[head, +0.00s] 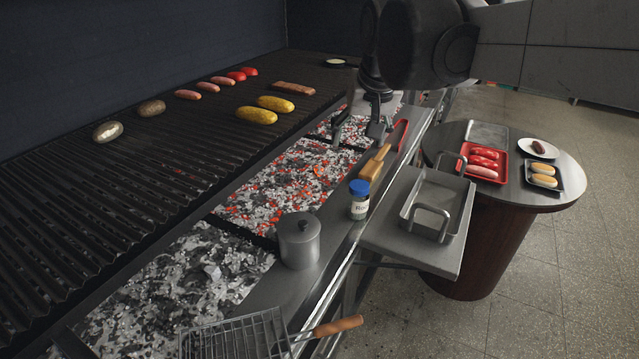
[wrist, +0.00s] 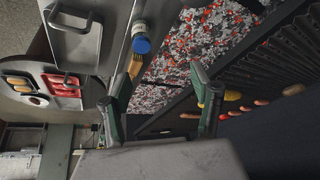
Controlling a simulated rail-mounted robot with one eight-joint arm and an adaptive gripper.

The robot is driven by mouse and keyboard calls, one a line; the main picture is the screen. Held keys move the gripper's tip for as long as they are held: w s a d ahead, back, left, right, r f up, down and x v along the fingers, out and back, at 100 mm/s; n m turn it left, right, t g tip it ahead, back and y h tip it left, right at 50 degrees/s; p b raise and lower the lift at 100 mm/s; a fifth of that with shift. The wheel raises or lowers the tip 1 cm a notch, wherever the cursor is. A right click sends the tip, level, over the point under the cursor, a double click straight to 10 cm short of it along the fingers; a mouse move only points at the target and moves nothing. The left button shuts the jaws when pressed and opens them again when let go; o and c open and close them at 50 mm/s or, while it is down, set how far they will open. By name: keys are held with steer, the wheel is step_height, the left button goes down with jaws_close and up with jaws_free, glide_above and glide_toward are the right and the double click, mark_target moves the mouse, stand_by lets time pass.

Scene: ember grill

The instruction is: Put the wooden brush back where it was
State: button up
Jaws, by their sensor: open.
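The wooden brush (head: 375,163) lies on the metal ledge along the front of the grill, just beyond the blue-capped jar (head: 359,201). It also shows in the wrist view (wrist: 121,84), beside the jar's blue cap (wrist: 141,45), partly hidden by one finger. My gripper (head: 357,134) is open and empty. It hangs over the embers near the ledge, to the left of and a little beyond the brush. In the wrist view, my gripper's fingers (wrist: 150,88) are spread wide, with no object between them.
A lidded metal pot (head: 299,241) stands nearer on the ledge, with a wire grill basket (head: 235,338) in front. A red-handled item (head: 400,133) lies beyond the brush. A side shelf bears a metal tray (head: 408,212). Sausages and corn (head: 256,115) lie on the grate.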

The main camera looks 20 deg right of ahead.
steer(key=s+a+f+n+t, duration=0.1)
steer(key=s+a+f, duration=0.1)
steer(key=s+f, duration=0.3)
steer(key=s+a+f+n+t, duration=0.1)
steer(key=s+f, duration=0.5)
steer(key=s, duration=0.6)
steer(key=shift+s+a+f, duration=0.15)
steer(key=shift+s+a, duration=0.1)
steer(key=shift+a, duration=0.45)
steer(key=shift+o, duration=0.6)
